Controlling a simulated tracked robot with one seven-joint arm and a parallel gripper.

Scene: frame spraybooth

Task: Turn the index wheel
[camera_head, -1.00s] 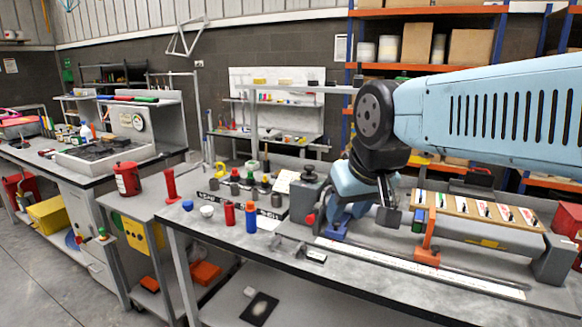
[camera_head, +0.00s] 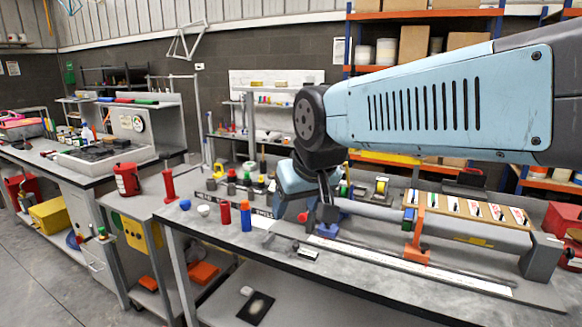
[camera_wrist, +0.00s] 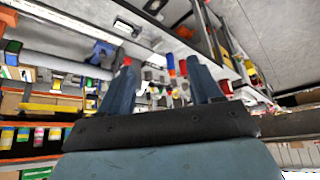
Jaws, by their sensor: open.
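My gripper (camera_head: 303,213) hangs above the left end of the bench fixture, with its jaws apart and empty. It also shows in the wrist view (camera_wrist: 163,78), with its two dark fingers spread and nothing between them close up. A red knob (camera_head: 303,218) sits on the fixture's left end, near my gripper in the head view. It shows beside the left finger in the wrist view (camera_wrist: 127,62). My arm covers the grey block at that end. I cannot tell for sure which part is the index wheel.
A blue bracket (camera_head: 331,229) and an orange bracket (camera_head: 417,248) stand along the fixture. Red (camera_head: 226,212) and blue (camera_head: 246,217) cylinders stand left of my gripper, with small coloured pieces behind. A long white scale strip (camera_head: 420,272) lies in front. The bench's front right is clear.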

